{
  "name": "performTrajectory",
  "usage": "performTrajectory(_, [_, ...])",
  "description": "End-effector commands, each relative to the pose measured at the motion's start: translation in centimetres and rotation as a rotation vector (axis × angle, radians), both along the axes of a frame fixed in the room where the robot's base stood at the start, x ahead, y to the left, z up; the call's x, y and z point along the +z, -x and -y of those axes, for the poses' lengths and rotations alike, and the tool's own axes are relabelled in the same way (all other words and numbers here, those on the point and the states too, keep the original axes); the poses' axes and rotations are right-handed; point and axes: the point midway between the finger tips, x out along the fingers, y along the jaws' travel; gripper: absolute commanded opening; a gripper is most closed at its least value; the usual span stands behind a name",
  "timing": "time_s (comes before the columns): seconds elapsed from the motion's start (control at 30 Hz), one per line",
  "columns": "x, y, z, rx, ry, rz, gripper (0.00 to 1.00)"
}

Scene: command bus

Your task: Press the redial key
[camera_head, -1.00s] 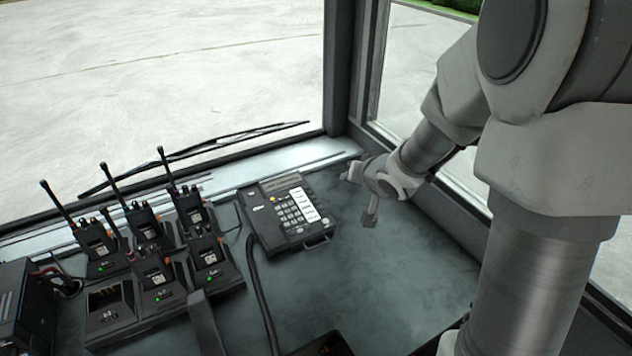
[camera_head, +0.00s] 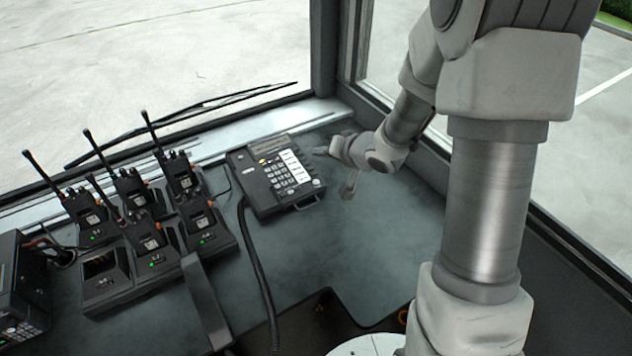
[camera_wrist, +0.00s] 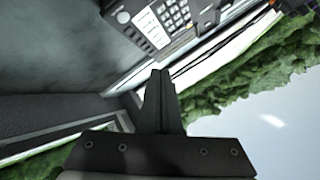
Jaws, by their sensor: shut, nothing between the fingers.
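The black desk phone (camera_head: 247,185) sits on the dashboard near the windscreen, with a display strip along its top, a pale number keypad (camera_head: 286,180) and a column of white labelled keys (camera_head: 293,164). The lettering is too small to tell which key is redial. My gripper (camera_head: 320,150) is just right of the phone, pointing left toward it, apart from it and empty. In the wrist view, which is upside down, my dark fingers (camera_wrist: 161,95) are closed together. Part of the phone (camera_wrist: 160,22) shows there at the top edge, beyond the fingertips.
Several handheld radios with antennas stand in chargers (camera_head: 160,275) left of the phone. A coiled black cord (camera_head: 262,265) runs toward the front. The window pillar (camera_head: 341,60) rises behind my gripper. The dashboard right of the phone (camera_head: 335,225) is bare.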

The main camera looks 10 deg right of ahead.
Motion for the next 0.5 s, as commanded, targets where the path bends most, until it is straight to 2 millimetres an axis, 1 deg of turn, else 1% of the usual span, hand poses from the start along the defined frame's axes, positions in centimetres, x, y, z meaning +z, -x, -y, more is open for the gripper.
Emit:
performTrajectory(0.27, [-2.3,-0.2,-0.1,0.001,0.001,0.001,0.0])
performTrajectory(0.5, [-5.0,-0.6,-0.3,0.001,0.001,0.0,0.0])
